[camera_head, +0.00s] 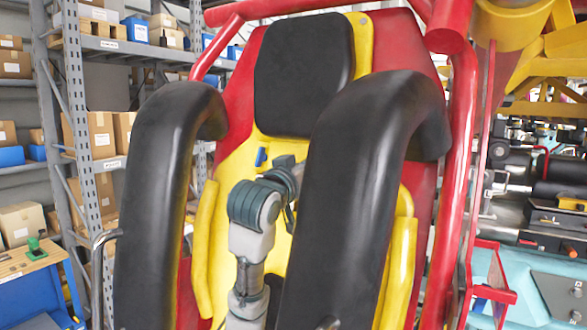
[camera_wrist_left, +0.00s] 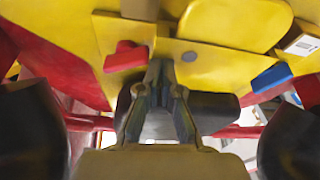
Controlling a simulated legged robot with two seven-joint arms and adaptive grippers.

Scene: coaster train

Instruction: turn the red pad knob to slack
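The red knob (camera_wrist_left: 127,57) shows in the left wrist view as a small red block on the yellow seat panel, left of my left gripper's fingertips. It is hidden in the head view, where the right black restraint blocks that area. My left gripper (camera_wrist_left: 160,72) has its fingertips together close to the yellow panel; the red knob is beside them, not between them. In the head view my arm rises between the two restraints and its hand end is partly hidden behind the right one. My right gripper is in neither view.
A blue knob (camera_head: 261,157) sits on the yellow panel below the black headrest (camera_head: 302,72); it also shows in the left wrist view (camera_wrist_left: 271,79). Thick black restraints stand left (camera_head: 160,200) and right (camera_head: 355,210) of my arm, leaving a narrow gap.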

